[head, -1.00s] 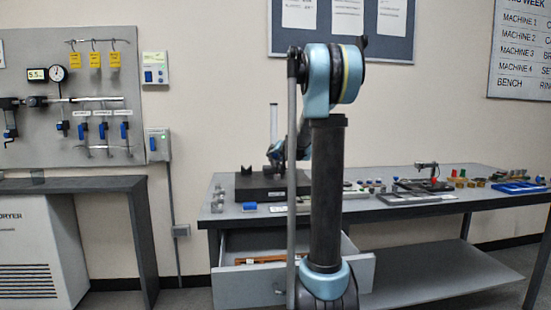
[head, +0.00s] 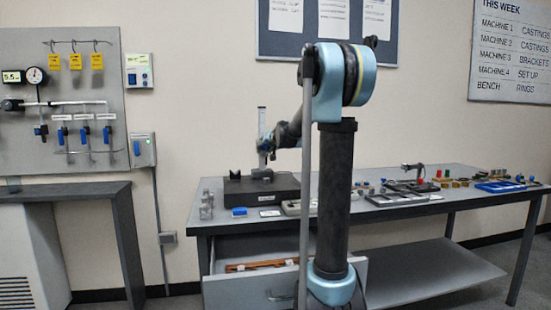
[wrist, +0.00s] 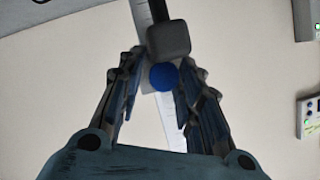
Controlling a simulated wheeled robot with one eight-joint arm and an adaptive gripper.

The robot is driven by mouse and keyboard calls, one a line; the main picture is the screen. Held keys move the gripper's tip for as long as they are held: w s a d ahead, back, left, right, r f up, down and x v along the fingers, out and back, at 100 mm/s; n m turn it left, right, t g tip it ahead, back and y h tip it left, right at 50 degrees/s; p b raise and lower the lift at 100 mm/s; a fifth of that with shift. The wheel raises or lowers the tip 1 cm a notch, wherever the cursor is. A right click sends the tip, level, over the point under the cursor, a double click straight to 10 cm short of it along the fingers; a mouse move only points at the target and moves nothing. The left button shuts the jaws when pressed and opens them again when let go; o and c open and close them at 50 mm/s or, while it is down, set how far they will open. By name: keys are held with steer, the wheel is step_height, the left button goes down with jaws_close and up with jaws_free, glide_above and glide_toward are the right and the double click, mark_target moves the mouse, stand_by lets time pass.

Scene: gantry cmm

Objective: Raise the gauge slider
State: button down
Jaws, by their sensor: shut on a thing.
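The height gauge has a pale upright scale column (head: 262,118) on a dark block at the table's left end. Its slider shows in the wrist view as a dark grey block (wrist: 169,39) with a round blue knob (wrist: 163,77). My gripper (head: 266,145) is at the column, around its middle height, clear above the gauge's foot. In the wrist view my gripper (wrist: 160,64) has one finger on each side of the slider and is shut on it. The exact finger contact is hard to see.
The dark block (head: 262,190) stands on the grey table (head: 430,207), with small metal parts and a blue piece (head: 239,212) in front. An open drawer (head: 240,288) juts out below. More parts and trays lie to the right. The wall behind the gauge is bare.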

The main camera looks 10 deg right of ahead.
steer(key=r, duration=0.8)
steer(key=shift+a+r, duration=0.15)
steer(key=shift+a, duration=0.15)
steer(key=c, duration=1.3)
jaws_free()
steer(key=shift+a, duration=0.15)
steer(key=shift+d, duration=0.25)
steer(key=v, duration=1.1)
steer(key=shift+s, duration=0.4)
steer(key=shift+d, duration=0.1)
